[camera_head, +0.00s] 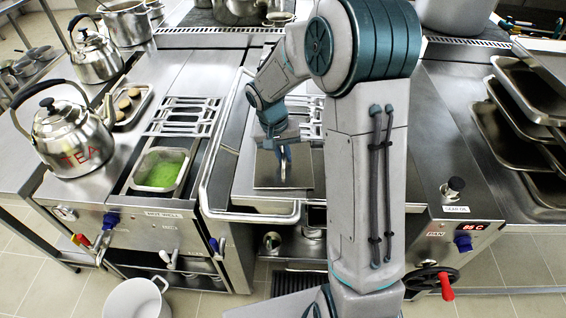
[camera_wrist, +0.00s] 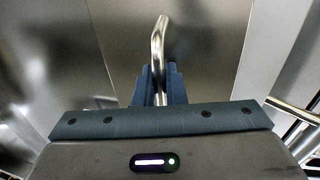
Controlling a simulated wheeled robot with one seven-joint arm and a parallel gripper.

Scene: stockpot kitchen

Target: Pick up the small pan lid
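The small pan lid (camera_head: 268,176) is a flat, square metal plate in the middle of the head view, over the steel counter. Its bar handle (camera_wrist: 158,42) stands up from the plate in the wrist view. My gripper (camera_head: 283,152) is right above the lid. In the wrist view its two blue fingers (camera_wrist: 159,80) are on either side of the handle, close against it, and look shut on it. Part of the handle is hidden between the fingers. I cannot tell whether the lid rests on the surface or is slightly raised.
A kettle marked TEA (camera_head: 72,138) and a green-filled pan (camera_head: 160,170) are to the left. Stacked trays (camera_head: 505,125) stand at right. A white pot (camera_head: 137,299) is on the floor.

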